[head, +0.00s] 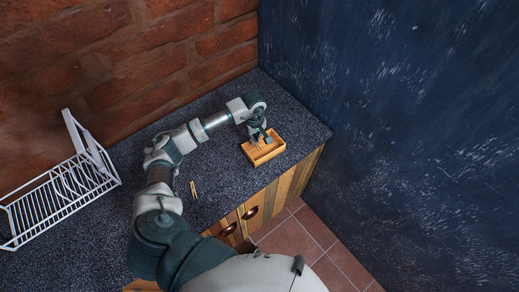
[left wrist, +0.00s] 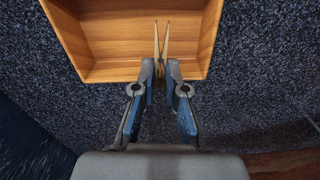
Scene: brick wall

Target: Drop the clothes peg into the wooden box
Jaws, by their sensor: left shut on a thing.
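The wooden box (head: 270,155) is a shallow open tray on the dark speckled counter. It also shows in the left wrist view (left wrist: 110,50). My left gripper (head: 260,139) is above the box, pointing down. In the left wrist view my left gripper (left wrist: 161,70) is shut on a pale wooden clothes peg (left wrist: 157,42). The peg's two legs stick out past the fingertips and appear over the inside of the box. Its other end is hidden between the fingers. My right gripper is not in view.
Another wooden peg (head: 193,189) lies on the counter (head: 222,172). A white wire rack (head: 62,195) stands at the left. A brick wall (head: 120,60) rises behind and a dark blue wall (head: 390,120) at the right. The counter's front edge runs close to the box.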

